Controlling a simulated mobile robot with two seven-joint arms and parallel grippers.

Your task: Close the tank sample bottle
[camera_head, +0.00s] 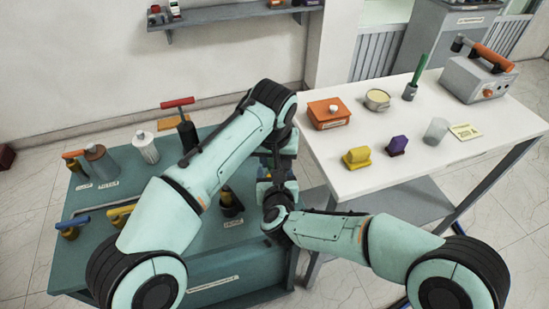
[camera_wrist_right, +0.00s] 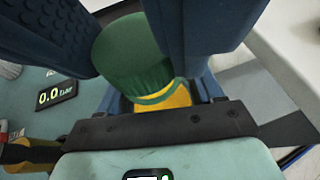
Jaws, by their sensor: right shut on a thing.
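In the right wrist view, my right gripper (camera_wrist_right: 150,45) has its two blue ribbed fingers on either side of a green cap-like piece (camera_wrist_right: 132,52). The gripper is shut on it. A green band and a yellow part (camera_wrist_right: 165,98) show just below the green piece, towards the palm. I cannot tell how firmly the green and yellow parts sit together. In the head view, my left gripper (camera_head: 277,168) points down close above my right gripper (camera_head: 272,205) at the cart's right edge. Small yellow bits show there, but the arms hide most of it. The left fingers are unclear.
The teal cart (camera_head: 95,235) holds a brown jar (camera_head: 101,161), a pale jar (camera_head: 146,150), a red-handled pump (camera_head: 186,128) and valves. The white table (camera_head: 400,165) carries an orange box (camera_head: 328,113), a dish (camera_head: 377,99), yellow and purple blocks, and a clear beaker (camera_head: 436,131).

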